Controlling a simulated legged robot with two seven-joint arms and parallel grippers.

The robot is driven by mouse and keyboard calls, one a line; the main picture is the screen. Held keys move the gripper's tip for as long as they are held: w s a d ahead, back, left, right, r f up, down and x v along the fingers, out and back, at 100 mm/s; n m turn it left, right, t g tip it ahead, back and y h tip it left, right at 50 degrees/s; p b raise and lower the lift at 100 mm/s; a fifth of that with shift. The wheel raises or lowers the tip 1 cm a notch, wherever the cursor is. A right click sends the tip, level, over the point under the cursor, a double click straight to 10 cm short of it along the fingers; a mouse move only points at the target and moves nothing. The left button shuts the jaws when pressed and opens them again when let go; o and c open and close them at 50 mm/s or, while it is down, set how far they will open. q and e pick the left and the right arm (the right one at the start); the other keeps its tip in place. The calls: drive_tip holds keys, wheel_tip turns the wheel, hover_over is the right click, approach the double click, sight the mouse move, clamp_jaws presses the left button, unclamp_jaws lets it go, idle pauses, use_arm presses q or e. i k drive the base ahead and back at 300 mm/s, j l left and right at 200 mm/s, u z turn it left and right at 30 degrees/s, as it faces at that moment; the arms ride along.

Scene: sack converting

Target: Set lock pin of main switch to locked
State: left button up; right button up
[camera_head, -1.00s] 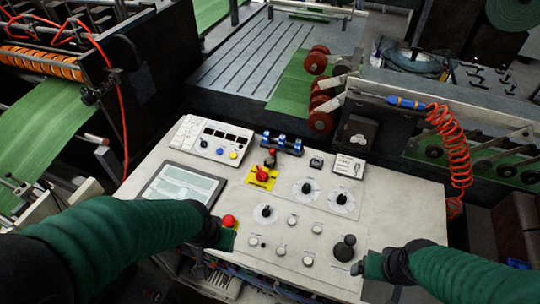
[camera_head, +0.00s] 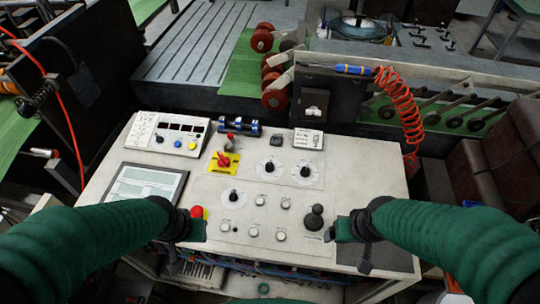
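The main switch (camera_head: 224,160) is a red rotary handle on a yellow plate, on the upper left of the pale control panel (camera_head: 375,185). A small red-topped part (camera_head: 230,137) stands just above the handle and may be the lock pin; it is too small to read its position. My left gripper (camera_head: 197,231) is at the panel's front, just below the red emergency button (camera_head: 197,212) and well short of the switch. My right gripper (camera_head: 338,231) is at the front right, beside the black joystick (camera_head: 315,217). Nothing shows in either gripper; their fingers are too small to judge.
A screen (camera_head: 146,185) lies left of the knobs. A button box (camera_head: 168,133) and a blue-black device (camera_head: 240,129) stand along the back edge. A coiled orange hose (camera_head: 400,105) hangs behind on the right. The panel's right side is bare.

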sight(231, 136)
drive_tip(key=i+j+z, duration=0.15)
drive_tip(key=j, duration=0.45)
drive_tip(key=j+z, duration=0.15)
drive_tip(key=j, duration=0.5)
